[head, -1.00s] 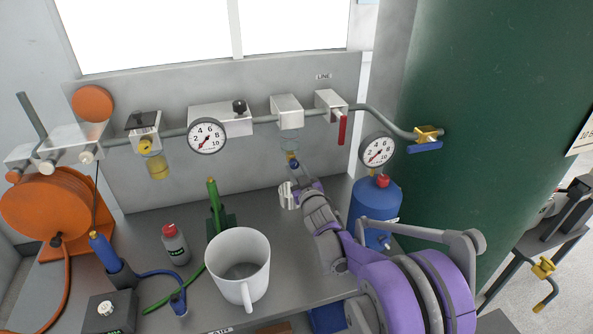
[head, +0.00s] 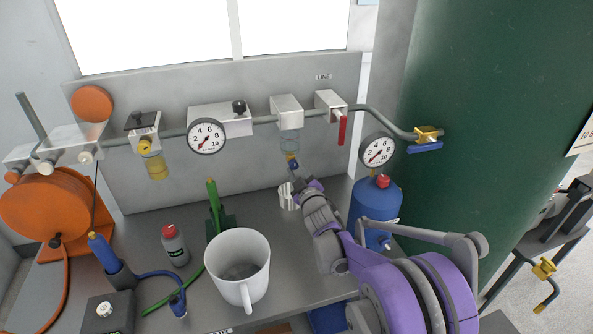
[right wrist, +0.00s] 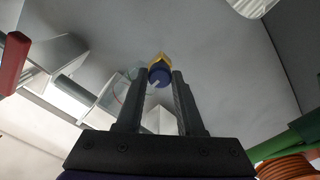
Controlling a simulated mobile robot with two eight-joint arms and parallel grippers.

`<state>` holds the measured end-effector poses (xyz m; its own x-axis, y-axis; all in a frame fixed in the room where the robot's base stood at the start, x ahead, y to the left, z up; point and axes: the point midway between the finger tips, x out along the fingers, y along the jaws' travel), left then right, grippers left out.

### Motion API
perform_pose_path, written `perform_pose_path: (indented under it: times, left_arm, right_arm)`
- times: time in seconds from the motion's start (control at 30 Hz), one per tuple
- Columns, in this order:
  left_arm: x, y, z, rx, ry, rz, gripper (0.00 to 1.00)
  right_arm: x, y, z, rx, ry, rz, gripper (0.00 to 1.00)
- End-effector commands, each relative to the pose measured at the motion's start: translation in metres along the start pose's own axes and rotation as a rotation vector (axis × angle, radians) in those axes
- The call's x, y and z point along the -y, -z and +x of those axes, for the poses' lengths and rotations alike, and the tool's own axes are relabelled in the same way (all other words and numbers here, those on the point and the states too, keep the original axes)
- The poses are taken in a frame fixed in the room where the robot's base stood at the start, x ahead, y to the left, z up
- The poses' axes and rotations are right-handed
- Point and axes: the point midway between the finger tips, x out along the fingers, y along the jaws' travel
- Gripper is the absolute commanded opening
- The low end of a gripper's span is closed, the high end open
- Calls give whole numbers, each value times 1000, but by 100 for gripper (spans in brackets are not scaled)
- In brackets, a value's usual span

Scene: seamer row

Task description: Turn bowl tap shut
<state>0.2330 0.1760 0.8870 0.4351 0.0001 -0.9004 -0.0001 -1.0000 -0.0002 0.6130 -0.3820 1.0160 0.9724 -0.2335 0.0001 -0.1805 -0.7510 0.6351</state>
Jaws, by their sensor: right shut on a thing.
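The bowl tap is a small blue knob on a brass fitting, under a clear bowl (head: 290,143) that hangs from a grey block on the pipe. In the head view the tap (head: 292,160) shows just above my right gripper (head: 297,171). In the right wrist view the blue knob (right wrist: 159,78) sits between the tips of my right gripper's two dark fingers (right wrist: 160,90), and the gripper is shut on it. The knob's face shows a pale slot-like mark. My left gripper is not in view.
A white mug (head: 238,265) stands on the bench in front. A grey bottle with a red cap (head: 175,246) and a green tool (head: 216,210) stand left. A blue cylinder (head: 375,208) is close to the right of my arm. A red-handled valve (head: 342,128) hangs above.

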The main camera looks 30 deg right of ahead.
Motion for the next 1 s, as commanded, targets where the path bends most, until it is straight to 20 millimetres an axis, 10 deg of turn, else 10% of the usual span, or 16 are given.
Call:
perform_pose_path:
  times: [0.23, 0.27, 0.4, 0.77, 1.0]
  left_arm:
    - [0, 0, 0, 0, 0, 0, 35]
    - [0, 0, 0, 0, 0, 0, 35]
    - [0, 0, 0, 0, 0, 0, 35]
    - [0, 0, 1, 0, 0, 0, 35]
    - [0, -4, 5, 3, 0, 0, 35]
  right_arm:
    - [0, 0, 0, 0, 0, -2, 0]
    - [0, 0, 0, 0, 0, -2, 42]
    - [0, 0, 0, 0, 0, -1, 66]
    - [0, 0, -4, 0, 0, 0, 66]
    - [0, -1, -46, 1, 0, -1, 66]
